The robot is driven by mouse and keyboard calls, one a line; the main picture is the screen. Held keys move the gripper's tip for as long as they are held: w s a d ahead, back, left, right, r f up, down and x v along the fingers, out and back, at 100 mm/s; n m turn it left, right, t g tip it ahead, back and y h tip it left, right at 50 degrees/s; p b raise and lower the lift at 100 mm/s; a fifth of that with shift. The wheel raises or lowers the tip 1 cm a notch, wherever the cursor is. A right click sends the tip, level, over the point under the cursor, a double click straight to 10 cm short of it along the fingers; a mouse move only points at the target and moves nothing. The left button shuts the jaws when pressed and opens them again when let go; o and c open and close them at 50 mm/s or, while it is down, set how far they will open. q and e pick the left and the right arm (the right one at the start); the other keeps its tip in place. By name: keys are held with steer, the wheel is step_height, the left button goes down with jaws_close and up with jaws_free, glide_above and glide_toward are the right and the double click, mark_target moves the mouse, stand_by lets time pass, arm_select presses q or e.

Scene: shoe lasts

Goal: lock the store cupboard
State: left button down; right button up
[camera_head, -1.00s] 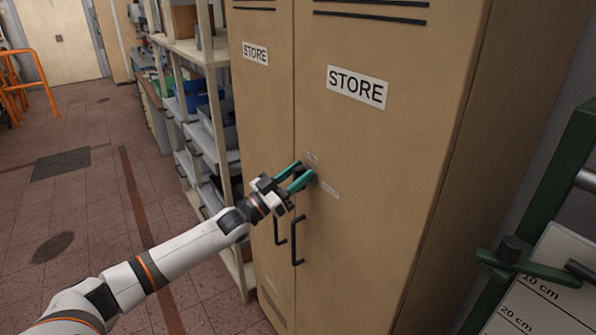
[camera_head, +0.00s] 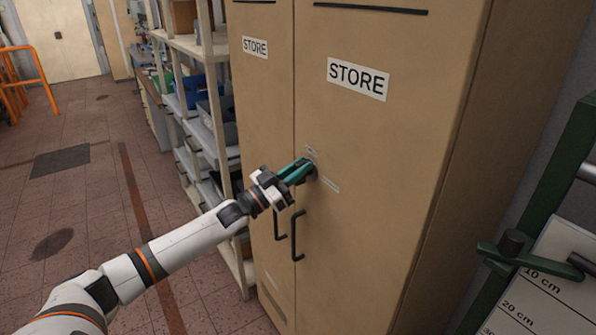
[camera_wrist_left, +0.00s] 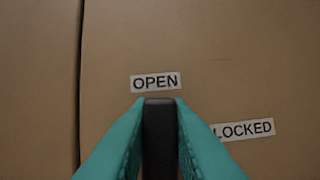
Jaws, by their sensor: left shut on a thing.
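The store cupboard (camera_head: 375,140) is tan, with two tall doors marked STORE. Both doors look closed, with a thin dark gap between them. My left gripper (camera_head: 310,168) is at the lock on the right-hand door, above the black pull handles (camera_head: 297,236). In the left wrist view its green fingers are shut on a dark lock knob (camera_wrist_left: 160,130). The knob stands upright, its upper end just below the OPEN label (camera_wrist_left: 155,82). The LOCKED label (camera_wrist_left: 244,130) is to the right, partly covered by a finger. My right gripper does not show.
A shelf unit (camera_head: 211,50) with bins stands against the cupboard's left side. At the right is a green frame (camera_head: 545,210) with a lever and a board marked in centimetres. The tiled floor (camera_head: 95,205) at the left is mostly clear. Orange rails stand farther back.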

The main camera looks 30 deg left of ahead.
arm_select(q)
steer(key=m+h+b, duration=0.1)
steer(key=m, duration=0.1)
steer(key=m+g+h+b, duration=0.1)
steer(key=m, duration=0.1)
steer(key=shift+s+d+f+m+b, duration=0.1)
steer(key=shift+d+f+m+b, duration=0.1)
steer(key=shift+m+b, duration=0.2)
steer(key=m+g+h+b, duration=0.1)
steer(key=m, duration=0.1)
steer(key=shift+d+m, duration=0.1)
steer(key=shift+m, duration=0.2)
steer(key=m+g, duration=0.1)
steer(key=m, duration=0.2)
steer(key=m+g+h+b, duration=0.1)
steer(key=m, duration=0.2)
steer(key=m+g, duration=0.2)
steer(key=shift+s+d+f+m, duration=0.15)
steer(key=shift+d+f+m, duration=0.15)
steer(key=shift+m, duration=0.1)
steer(key=m, duration=0.1)
steer(key=m+g, duration=0.1)
steer(key=m, duration=0.2)
steer(key=shift+d+f+m+g, duration=0.1)
steer(key=shift+f+m+g, duration=0.15)
steer(key=shift+m+g, duration=0.05)
steer(key=shift+f, duration=0.1)
steer(key=c, duration=1.4)
jaws_free()
steer(key=shift+o, duration=0.2)
